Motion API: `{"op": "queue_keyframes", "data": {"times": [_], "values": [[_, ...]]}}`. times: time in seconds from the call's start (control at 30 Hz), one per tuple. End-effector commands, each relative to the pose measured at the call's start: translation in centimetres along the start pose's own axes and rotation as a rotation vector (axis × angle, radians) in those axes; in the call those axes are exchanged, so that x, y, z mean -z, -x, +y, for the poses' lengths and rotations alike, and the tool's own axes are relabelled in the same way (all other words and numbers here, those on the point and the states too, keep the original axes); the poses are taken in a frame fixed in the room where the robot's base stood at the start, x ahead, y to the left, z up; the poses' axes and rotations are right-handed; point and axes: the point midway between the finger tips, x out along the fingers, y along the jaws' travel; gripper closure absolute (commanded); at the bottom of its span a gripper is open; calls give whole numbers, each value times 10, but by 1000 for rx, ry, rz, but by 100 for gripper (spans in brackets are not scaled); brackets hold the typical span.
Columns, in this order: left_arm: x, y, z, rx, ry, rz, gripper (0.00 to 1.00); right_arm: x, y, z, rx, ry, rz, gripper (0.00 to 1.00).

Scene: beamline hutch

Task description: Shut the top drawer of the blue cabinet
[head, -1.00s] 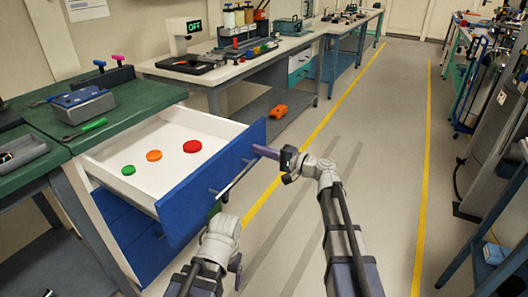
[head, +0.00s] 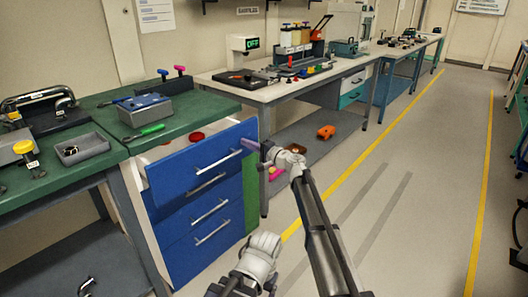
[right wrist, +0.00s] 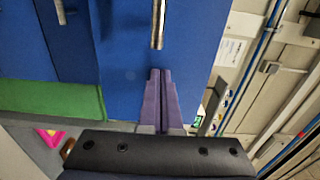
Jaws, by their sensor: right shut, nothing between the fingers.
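The blue cabinet (head: 178,254) stands under the green bench at left. Its top drawer (head: 196,163) is partly out, its front jutting past the lower drawers. A red disc (head: 197,136) shows inside; the rest of the inside is mostly hidden. My right gripper (head: 249,144) is shut and empty at the right end of the drawer front, near its bar handle (head: 221,160). In the right wrist view, the shut purple fingers (right wrist: 160,72) point at the blue drawer front (right wrist: 125,45), beside the handle end; contact is unclear. My left arm shows at the bottom, but not its jaws.
A white bench (head: 262,94) stands behind.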

Motion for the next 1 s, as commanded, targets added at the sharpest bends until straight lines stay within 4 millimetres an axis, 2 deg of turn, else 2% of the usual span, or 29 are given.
{"op": "queue_keyframes", "data": {"times": [0.03,0.1,0.4,0.6,1.0], "values": [[0,0,0,0,0,0,14,2,-18,0,0,0,-2,100],[0,0,0,0,0,0,14,2,-35,0,0,0,-2,100],[0,0,0,0,0,0,14,2,-88,0,0,0,0,100],[0,0,0,0,0,0,14,1,-106,0,0,0,0,100],[0,0,0,0,0,0,14,1,-115,-1,2,-2,2,100]]}}
